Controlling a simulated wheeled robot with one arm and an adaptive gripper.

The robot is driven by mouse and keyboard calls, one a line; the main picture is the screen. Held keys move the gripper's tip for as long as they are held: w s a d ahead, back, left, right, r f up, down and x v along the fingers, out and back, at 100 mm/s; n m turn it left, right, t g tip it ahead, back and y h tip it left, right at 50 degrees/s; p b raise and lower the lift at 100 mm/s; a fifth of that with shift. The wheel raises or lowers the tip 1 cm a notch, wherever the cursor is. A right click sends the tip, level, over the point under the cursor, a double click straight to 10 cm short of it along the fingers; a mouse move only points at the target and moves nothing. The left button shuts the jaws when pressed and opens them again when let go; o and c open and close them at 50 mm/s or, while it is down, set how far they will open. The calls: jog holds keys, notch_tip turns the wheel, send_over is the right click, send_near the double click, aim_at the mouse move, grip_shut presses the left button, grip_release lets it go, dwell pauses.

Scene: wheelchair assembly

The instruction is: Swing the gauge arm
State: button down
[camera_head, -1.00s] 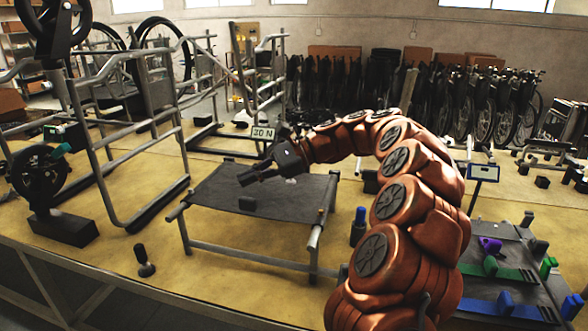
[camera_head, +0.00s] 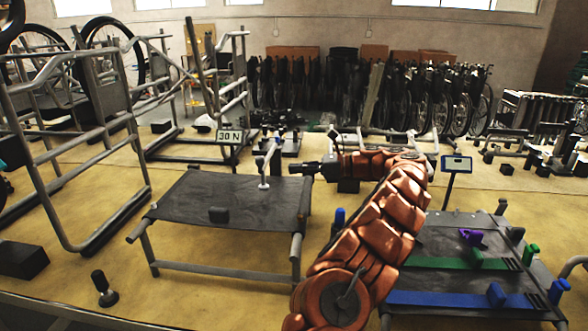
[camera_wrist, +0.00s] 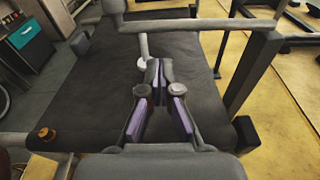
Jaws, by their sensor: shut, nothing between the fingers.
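The gauge arm (camera_head: 264,172) is a pale grey lever with a round foot. It stands on the dark fabric of a low tubular-framed seat (camera_head: 180,196), beside a "30 N" sign (camera_head: 229,137). In the wrist view the gauge arm (camera_wrist: 142,50) shows just ahead of the fingertips, slightly left. My gripper (camera_head: 297,169) is shut and empty, to the right of the gauge arm near the seat's right edge. A small gap shows between them in the head view; I cannot tell contact in the wrist view, where my gripper (camera_wrist: 158,70) points at it.
Grey tube frames (camera_head: 75,150) stand at left. A tray with coloured straps (camera_head: 460,298) is at right, and a dark peg (camera_head: 103,288) stands in front.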

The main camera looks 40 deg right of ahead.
aim_at(268, 160)
jog(key=x, duration=0.8)
jog(key=shift+s, duration=0.1)
jog(key=shift+a+r+p, duration=0.1)
jog(key=shift+r+p, duration=0.1)
jog(key=shift+p, duration=0.2)
